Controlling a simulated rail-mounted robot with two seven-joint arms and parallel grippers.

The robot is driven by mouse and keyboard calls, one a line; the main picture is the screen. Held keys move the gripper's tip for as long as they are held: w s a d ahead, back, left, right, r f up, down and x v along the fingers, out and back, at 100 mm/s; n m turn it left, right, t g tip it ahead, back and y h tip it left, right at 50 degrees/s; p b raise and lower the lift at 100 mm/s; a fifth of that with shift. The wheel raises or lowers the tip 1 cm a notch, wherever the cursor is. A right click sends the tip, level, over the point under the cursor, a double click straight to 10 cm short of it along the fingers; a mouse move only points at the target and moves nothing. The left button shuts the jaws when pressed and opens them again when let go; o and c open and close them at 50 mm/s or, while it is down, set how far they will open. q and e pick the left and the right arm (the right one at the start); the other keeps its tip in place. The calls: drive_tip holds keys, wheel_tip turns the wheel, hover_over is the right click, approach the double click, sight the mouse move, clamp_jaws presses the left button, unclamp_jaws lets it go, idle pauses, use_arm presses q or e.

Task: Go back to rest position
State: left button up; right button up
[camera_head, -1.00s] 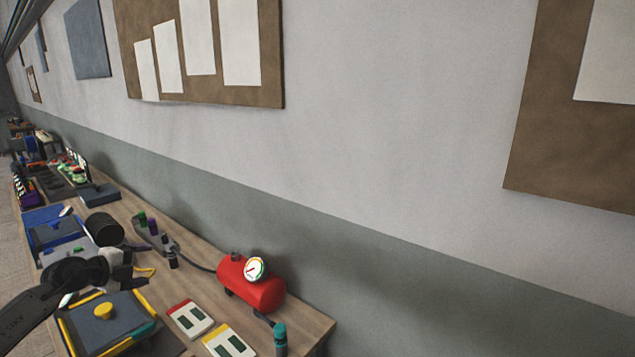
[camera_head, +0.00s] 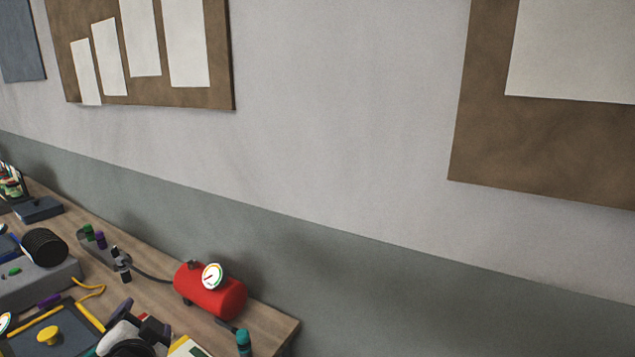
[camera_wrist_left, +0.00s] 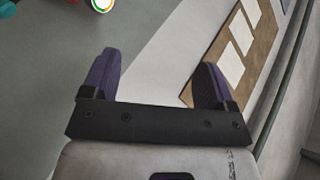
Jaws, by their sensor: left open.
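My left gripper (camera_head: 140,318) shows at the bottom left of the head view, above the near part of the bench, beside the mould with the yellow knob (camera_head: 48,335). In the left wrist view its two purple-padded fingers (camera_wrist_left: 160,78) are spread apart with nothing between them. Behind them are the wall and part of a pinboard. My right gripper is in neither view.
The wooden bench (camera_head: 262,322) runs along the wall. On it stand a red tank (camera_head: 210,292) with a round gauge (camera_head: 212,276), a teal-topped bottle (camera_head: 243,342), a black cylinder (camera_head: 45,247) and a grey box (camera_head: 35,285). Pinboards (camera_head: 222,60) hang above.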

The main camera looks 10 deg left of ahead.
use_arm(q)
drive_tip(key=s+d+f+g+h, duration=0.3)
drive_tip(key=s+d+f+h, duration=0.4)
drive_tip(key=s+d+f, duration=0.75)
drive_tip(key=s+d+f+n+g+h, duration=0.25)
drive_tip(key=s+f+g, duration=0.35)
drive_tip(key=s+f, duration=1.15)
wheel_tip(320, 180, up, 34)
drive_tip(key=p, duration=3.4)
drive_tip(key=shift+s+d+g+y+p, duration=0.3)
drive_tip(key=shift+s+g+y+p, duration=0.1)
drive_tip(key=shift+y, duration=0.05)
drive_tip(key=shift+o, duration=0.2)
